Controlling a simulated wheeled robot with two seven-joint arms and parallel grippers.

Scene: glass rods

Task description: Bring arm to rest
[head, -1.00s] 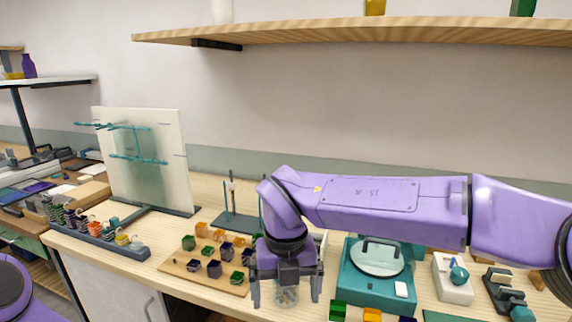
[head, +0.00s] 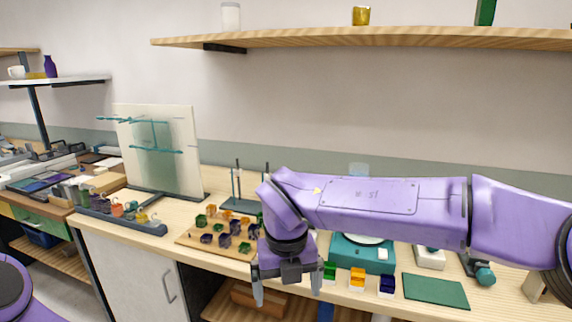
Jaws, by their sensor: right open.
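My right arm, purple, reaches in from the right across the head view. Its right gripper (head: 287,288) points down in front of the bench's front edge, with its two fingers apart and nothing visible between them. My left gripper is not in view; only a purple piece of my own body shows at the lower left edge. No glass rod can be made out in the right gripper.
The wooden bench (head: 221,259) carries a board of small coloured cubes (head: 185,238), a teal device (head: 345,254), a green mat (head: 436,291) and an upright pale panel (head: 186,150). A wooden shelf (head: 330,36) runs above. Open floor lies in front of the cabinet.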

